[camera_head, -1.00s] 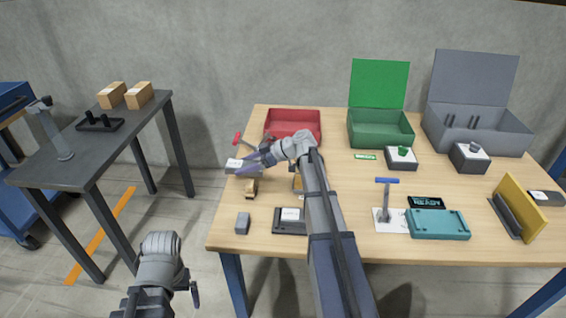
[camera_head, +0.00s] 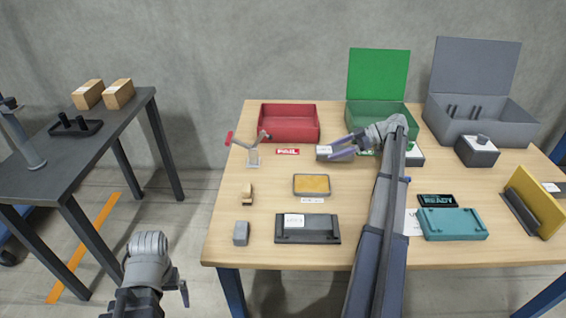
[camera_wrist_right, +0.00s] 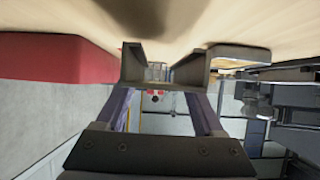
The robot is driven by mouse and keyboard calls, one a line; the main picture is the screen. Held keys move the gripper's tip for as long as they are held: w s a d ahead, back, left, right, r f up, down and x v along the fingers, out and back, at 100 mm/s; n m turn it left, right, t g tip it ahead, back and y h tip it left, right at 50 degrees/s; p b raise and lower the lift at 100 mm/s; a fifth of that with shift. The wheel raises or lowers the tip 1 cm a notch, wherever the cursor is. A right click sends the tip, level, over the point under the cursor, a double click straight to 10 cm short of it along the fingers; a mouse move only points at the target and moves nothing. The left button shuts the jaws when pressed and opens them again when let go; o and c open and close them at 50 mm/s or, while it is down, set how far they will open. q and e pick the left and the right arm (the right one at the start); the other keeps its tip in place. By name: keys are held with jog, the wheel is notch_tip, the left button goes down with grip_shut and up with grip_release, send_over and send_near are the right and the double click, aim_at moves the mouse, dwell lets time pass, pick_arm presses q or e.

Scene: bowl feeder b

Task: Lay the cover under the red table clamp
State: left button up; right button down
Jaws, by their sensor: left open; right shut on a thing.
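The cover (camera_head: 324,153) is a small grey piece with a white label. My right gripper (camera_head: 338,152) is shut on it at the back middle of the table, right of the FAIL label. The right wrist view shows a grey channel-shaped piece (camera_wrist_right: 134,68) between the two fingers. The red table clamp (camera_head: 240,143) stands at the table's left back, its red handle to the left and a pale plate (camera_head: 253,160) at its foot. The cover is well to the right of the clamp, apart from it. My left gripper (camera_head: 178,288) is open and empty, off the table's front left.
A red bin (camera_head: 290,122) and an open green box (camera_head: 382,116) stand behind the cover. A yellow-topped tray (camera_head: 311,185), a black fixture (camera_head: 307,230), a wooden piece (camera_head: 247,194) and a grey block (camera_head: 241,233) lie in front. The table between clamp and cover holds the flat FAIL label (camera_head: 287,152).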

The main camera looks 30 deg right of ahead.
send_over(284, 164)
jog(key=shift+w, duration=0.15)
notch_tip(284, 164, down, 4)
jog(key=b, duration=0.3)
jog(key=shift+r+b, duration=0.15)
jog(key=shift+b, duration=0.2)
jog(key=shift+r, duration=0.15)
jog(key=shift+c, duration=2.3)
grip_release()
jog(key=shift+f, duration=0.2)
jog(key=o, duration=0.5)
jog(key=shift+c, duration=0.2)
jog(key=shift+r, duration=0.1)
